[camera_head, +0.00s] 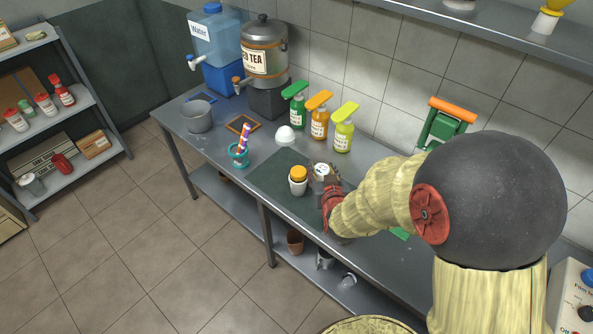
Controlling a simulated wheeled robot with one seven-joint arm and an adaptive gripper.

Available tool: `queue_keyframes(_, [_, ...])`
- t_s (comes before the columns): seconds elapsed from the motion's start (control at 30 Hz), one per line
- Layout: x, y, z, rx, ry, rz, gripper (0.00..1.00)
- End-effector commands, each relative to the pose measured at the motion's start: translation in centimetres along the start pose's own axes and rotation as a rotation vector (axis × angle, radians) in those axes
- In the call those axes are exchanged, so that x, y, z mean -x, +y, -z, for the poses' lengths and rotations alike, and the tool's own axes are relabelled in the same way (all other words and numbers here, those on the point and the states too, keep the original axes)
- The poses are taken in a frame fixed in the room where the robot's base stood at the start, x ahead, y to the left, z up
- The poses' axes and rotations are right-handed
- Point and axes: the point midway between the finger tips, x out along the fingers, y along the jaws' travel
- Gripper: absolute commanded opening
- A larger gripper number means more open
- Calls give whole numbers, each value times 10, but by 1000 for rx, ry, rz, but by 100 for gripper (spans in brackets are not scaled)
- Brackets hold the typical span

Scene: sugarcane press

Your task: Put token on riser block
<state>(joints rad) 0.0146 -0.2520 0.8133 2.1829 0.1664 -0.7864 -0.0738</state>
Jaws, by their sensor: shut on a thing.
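My gripper (323,183) is low over the right part of the dark mat, with its red wrist behind it. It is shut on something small. A round, pale-topped thing (321,170) shows at its fingertips. I cannot tell whether this is the token, and the fingers partly hide it. No other token stands out. Two blocks could be the riser block: a dark block (268,101) under the iced tea dispenser (264,52), and a blue block (222,77) under the water dispenser (215,38). Their tops are covered by the dispensers.
A white cup with an orange top (298,180) stands just left of my gripper. Green, orange and yellow-green bottles (319,123) line the wall behind, beside a white dome (286,136). A teal mortar (239,155) and metal pot (197,116) stand farther left on the counter.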

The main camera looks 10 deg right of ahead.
Motion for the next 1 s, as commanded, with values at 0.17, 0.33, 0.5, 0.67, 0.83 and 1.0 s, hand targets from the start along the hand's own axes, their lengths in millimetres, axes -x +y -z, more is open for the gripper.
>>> queue_keyframes(0.17, [8, 2, 18, -14, 0, -7, 14])
queue_keyframes(0.33, [-12, -6, 17, -16, -4, -8, 14])
queue_keyframes(0.5, [-48, -22, 14, -15, -4, -7, 14])
queue_keyframes(0.67, [-82, -37, 11, -15, -4, -8, 14])
queue_keyframes(0.83, [-115, -48, -8, -15, -5, -8, 14])
queue_keyframes(1.0, [-134, -54, -19, -15, -3, -8, 14])
